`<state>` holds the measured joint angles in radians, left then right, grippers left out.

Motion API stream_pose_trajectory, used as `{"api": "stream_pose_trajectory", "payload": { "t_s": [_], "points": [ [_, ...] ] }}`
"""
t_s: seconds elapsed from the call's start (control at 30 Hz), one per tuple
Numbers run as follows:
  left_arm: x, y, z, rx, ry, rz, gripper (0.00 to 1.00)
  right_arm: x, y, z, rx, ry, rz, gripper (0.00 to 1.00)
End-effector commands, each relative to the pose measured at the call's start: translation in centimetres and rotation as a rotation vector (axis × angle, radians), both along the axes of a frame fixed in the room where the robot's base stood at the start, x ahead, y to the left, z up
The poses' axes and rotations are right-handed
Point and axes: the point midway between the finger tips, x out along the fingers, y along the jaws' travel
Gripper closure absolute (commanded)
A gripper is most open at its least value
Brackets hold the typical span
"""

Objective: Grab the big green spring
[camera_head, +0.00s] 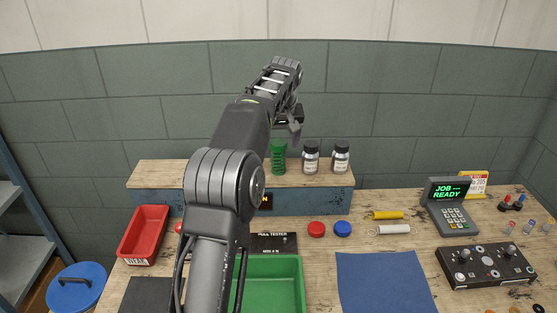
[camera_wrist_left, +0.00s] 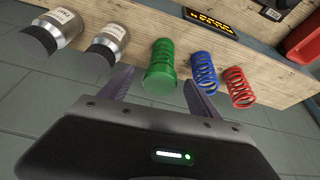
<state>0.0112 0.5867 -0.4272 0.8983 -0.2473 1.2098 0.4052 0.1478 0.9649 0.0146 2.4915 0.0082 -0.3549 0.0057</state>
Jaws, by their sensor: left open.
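The big green spring (camera_head: 278,157) stands on the wooden top of the raised shelf, left of two jars in the head view. My left arm reaches over the bench, and its gripper (camera_head: 292,125) is above and close to the spring. In the left wrist view the green spring (camera_wrist_left: 160,66) shows in front of the gap between the open, empty fingers of my left gripper (camera_wrist_left: 153,88). A blue spring (camera_wrist_left: 204,72) and a red spring (camera_wrist_left: 238,87) stand beside it; my arm hides them in the head view. My right gripper is not in view.
Two labelled jars (camera_head: 311,158) (camera_head: 341,158) stand right of the green spring on the shelf (camera_head: 165,171). A red bin (camera_head: 144,234), a green tray (camera_head: 297,270) and a blue mat (camera_head: 382,280) lie below. A tiled wall (camera_head: 400,120) is behind the shelf.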

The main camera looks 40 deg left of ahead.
Motion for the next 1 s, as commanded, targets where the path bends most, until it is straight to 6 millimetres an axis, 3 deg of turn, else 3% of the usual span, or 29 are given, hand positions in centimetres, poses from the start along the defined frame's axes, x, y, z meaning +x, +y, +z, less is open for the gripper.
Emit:
{"api": "stream_pose_trajectory", "payload": {
  "t_s": [0.27,0.63,1.0],
  "points": [
    [0.1,0.1,-0.4,0.000,0.001,-0.001,0.28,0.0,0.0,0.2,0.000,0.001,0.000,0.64],
    [1.4,1.5,-4.6,0.000,0.001,0.000,0.28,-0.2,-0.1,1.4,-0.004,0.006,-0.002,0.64],
    [1.5,1.5,-4.7,-0.001,-0.001,0.000,0.28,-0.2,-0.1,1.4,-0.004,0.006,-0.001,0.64]
  ]
}}
